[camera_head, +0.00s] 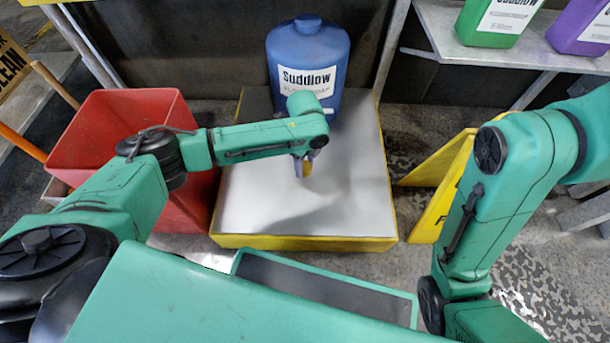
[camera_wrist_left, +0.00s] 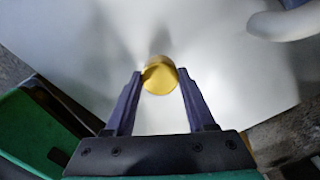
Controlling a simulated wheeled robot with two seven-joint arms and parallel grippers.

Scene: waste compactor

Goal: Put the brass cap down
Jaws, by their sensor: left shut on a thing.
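The brass cap (camera_wrist_left: 158,78) is a round gold disc between the fingertips of my left gripper (camera_wrist_left: 160,76) in the left wrist view. In the head view a small part of the brass cap (camera_head: 308,168) shows at the tip of my left gripper (camera_head: 303,166), over the white top of the yellow-edged platform (camera_head: 345,215). My left gripper is shut on the cap. I cannot tell whether the cap touches the white surface. My right arm shows at the right in the head view, but its gripper is not in view.
A blue Suddlow jug (camera_head: 308,55) stands at the back of the platform. A red bin (camera_head: 120,125) is on the left. A yellow floor sign (camera_head: 440,190) is on the right. A shelf (camera_head: 480,50) holds green and purple jugs. The platform's front right is clear.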

